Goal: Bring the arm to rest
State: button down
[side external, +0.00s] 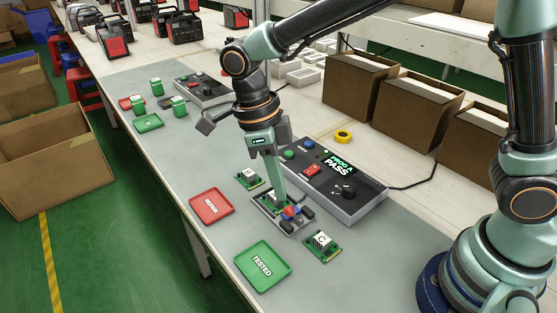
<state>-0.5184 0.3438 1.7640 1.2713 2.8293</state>
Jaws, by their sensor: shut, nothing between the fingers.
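My gripper (281,198) is shut and points down. Its fingertips are at a small grey fixture (267,207) that has a red-and-blue part at its front. A green board sits in the fixture, partly hidden by my fingers. I cannot tell whether the fingertips touch the board or fixture. To the right, a test box (330,178) shows "PROG A PASS" on its screen. My arm reaches in from the upper right, bent above the bench.
A green "TESTED" tray (252,278) and a red tray (211,217) lie at the bench's front edge. Loose boards lie beside the fixture, one marked C (322,246) and another (249,180). Cardboard boxes (354,91) stand behind.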

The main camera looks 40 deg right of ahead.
jog(key=s+d+r+n+t, duration=0.2)
jog(key=d+r+n+t, duration=0.2)
jog(key=d+n, duration=0.5)
jog(key=s+d+r+n+t+y, duration=0.1)
jog(key=d+r+n+t, duration=0.3)
jog(key=d+n, duration=0.5)
jog(key=r+n, duration=0.1)
jog(key=n, duration=0.7)
jog(key=shift+s+d+r, duration=0.2)
jog(key=shift+s, duration=0.15)
